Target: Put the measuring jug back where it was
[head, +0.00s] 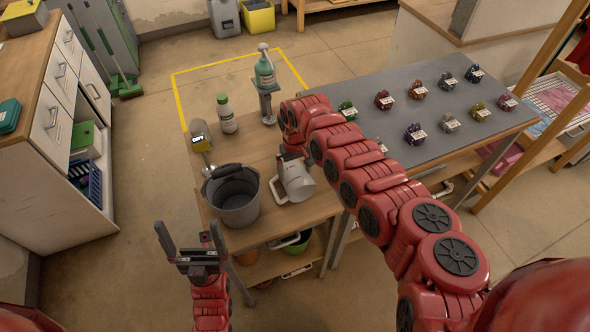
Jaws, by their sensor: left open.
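The measuring jug (297,181), whitish with reddish markings, is tilted just right of the dark grey bucket (231,197), over the wooden table top. Its handle (278,190) points left. My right arm reaches in from the lower right, and my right gripper (289,153) is at the jug's upper end, shut on it. The fingertips are mostly hidden by the arm and the jug, and I cannot tell whether the jug touches the table. My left gripper (192,240) is open and empty, in front of the table's left corner.
A green-capped bottle (227,115), a teal pump bottle (264,72) on a stand and a yellow-grey device (200,135) stand behind the bucket. Several coloured labelled items cover the grey table (370,85) at right. A drawer cabinet (60,100) stands at left.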

